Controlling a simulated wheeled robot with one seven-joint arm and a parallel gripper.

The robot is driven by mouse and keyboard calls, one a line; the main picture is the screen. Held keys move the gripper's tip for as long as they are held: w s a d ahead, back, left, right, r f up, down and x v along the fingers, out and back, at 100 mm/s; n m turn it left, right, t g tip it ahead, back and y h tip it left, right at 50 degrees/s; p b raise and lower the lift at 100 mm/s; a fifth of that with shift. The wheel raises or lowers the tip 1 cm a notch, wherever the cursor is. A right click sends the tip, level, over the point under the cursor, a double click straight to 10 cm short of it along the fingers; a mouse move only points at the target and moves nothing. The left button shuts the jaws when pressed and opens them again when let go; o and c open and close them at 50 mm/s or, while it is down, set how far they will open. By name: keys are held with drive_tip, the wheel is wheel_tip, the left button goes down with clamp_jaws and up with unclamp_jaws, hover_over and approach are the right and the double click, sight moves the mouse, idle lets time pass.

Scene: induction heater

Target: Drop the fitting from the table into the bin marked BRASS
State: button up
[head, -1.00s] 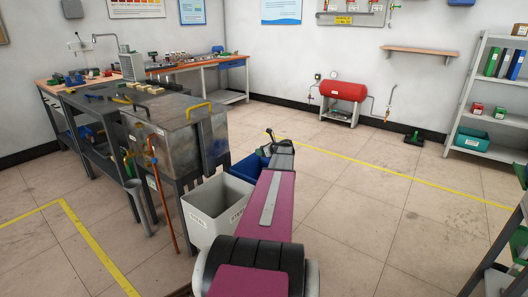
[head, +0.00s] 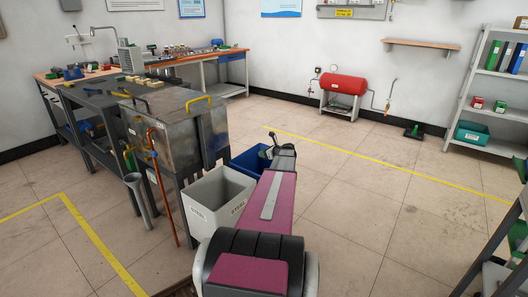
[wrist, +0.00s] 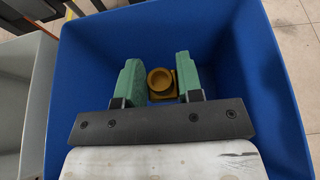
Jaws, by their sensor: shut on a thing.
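The brass fitting (wrist: 160,82), a yellow-gold piece with a round opening, sits between the green fingers of my gripper (wrist: 160,80) in the wrist view. My gripper is shut on it. Both are over the open blue bin (wrist: 265,95), whose walls surround them in that view. In the head view the blue bin (head: 249,163) is partly hidden behind my arm, and the fitting cannot be made out. No label on the blue bin shows in either view, so I cannot read a BRASS mark.
A light grey bin (head: 208,212) marked STEEL stands left of the blue bin and also shows in the wrist view (wrist: 22,100). A metal tank bench (head: 172,128) stands behind it. Open floor lies to the right, before a red tank (head: 343,87).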

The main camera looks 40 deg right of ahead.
drive_tip(key=o, duration=1.1)
drive_tip(key=v, duration=1)
drive_tip(key=shift+s+r, duration=0.2)
drive_tip(key=shift+s, duration=0.15)
drive_tip(key=shift+d, duration=0.1)
